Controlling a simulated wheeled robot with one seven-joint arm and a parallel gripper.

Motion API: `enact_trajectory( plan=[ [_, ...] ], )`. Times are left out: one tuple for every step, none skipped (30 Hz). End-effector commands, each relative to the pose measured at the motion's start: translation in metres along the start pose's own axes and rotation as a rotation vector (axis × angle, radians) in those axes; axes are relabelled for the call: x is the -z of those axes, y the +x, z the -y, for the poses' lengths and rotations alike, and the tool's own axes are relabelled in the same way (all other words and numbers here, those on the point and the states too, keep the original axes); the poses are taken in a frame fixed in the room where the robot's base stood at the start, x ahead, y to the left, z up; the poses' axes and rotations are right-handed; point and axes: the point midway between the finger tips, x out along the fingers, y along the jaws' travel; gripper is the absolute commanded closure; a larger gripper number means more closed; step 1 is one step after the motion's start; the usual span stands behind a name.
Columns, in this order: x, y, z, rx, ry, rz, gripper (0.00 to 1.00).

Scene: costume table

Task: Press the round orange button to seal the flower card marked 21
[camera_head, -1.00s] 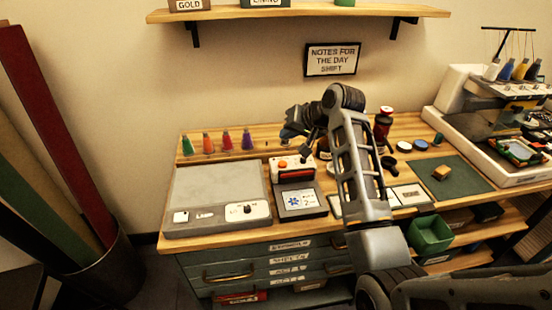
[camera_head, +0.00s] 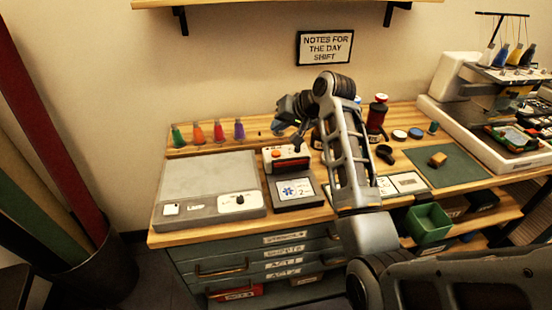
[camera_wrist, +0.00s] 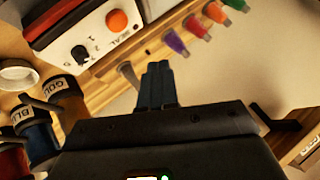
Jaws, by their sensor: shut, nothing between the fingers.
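The sealing device (camera_head: 293,164) is a red, black and white box at the back of the bench, with a round orange button (camera_head: 276,154) on its top left. In the wrist view the orange button (camera_wrist: 117,20) sits beside the word SEAL and a black knob. A card with a blue flower (camera_head: 297,189) lies on the device's dark front plate; its number is too small to read surely. My gripper (camera_head: 298,147) is shut and empty, above and right of the button. In the wrist view my gripper (camera_wrist: 157,66) points at wood beside the device, apart from the button.
Several coloured cones (camera_head: 218,131) stand left of the device. A grey panel machine (camera_head: 212,185) is at left. Labelled spools (camera_wrist: 62,97) stand close to my gripper's left in the wrist view. A wall sign (camera_head: 325,47) hangs behind.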

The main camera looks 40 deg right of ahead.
Motion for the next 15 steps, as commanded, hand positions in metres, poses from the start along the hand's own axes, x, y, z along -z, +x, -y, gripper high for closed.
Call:
enact_trajectory(
  plan=[
    [-0.007, 0.010, -0.007, 0.000, 0.000, 0.000, 1.00],
    [-0.009, 0.012, -0.009, 0.000, 0.000, 0.000, 1.00],
    [-0.011, 0.016, -0.011, 0.000, 0.000, 0.000, 1.00],
    [-0.013, 0.018, -0.013, 0.000, 0.000, 0.000, 1.00],
    [-0.015, 0.021, -0.015, 0.000, 0.000, -0.001, 1.00],
    [-0.018, 0.024, -0.018, 0.000, 0.000, -0.001, 1.00],
    [-0.019, 0.027, -0.019, 0.000, 0.000, -0.001, 1.00],
    [-0.020, 0.027, -0.020, 0.000, 0.000, 0.001, 1.00],
    [-0.022, 0.030, -0.022, -0.001, 0.001, 0.002, 1.00],
    [-0.024, 0.032, -0.024, -0.001, 0.001, 0.002, 1.00],
    [-0.025, 0.034, -0.025, 0.000, 0.001, 0.002, 1.00],
    [-0.026, 0.036, -0.026, 0.000, 0.001, 0.001, 1.00],
    [-0.027, 0.037, -0.027, 0.000, 0.001, 0.001, 1.00],
    [-0.028, 0.038, -0.028, 0.000, 0.001, 0.000, 1.00],
    [-0.028, 0.039, -0.028, 0.001, 0.000, 0.000, 1.00]
  ],
)
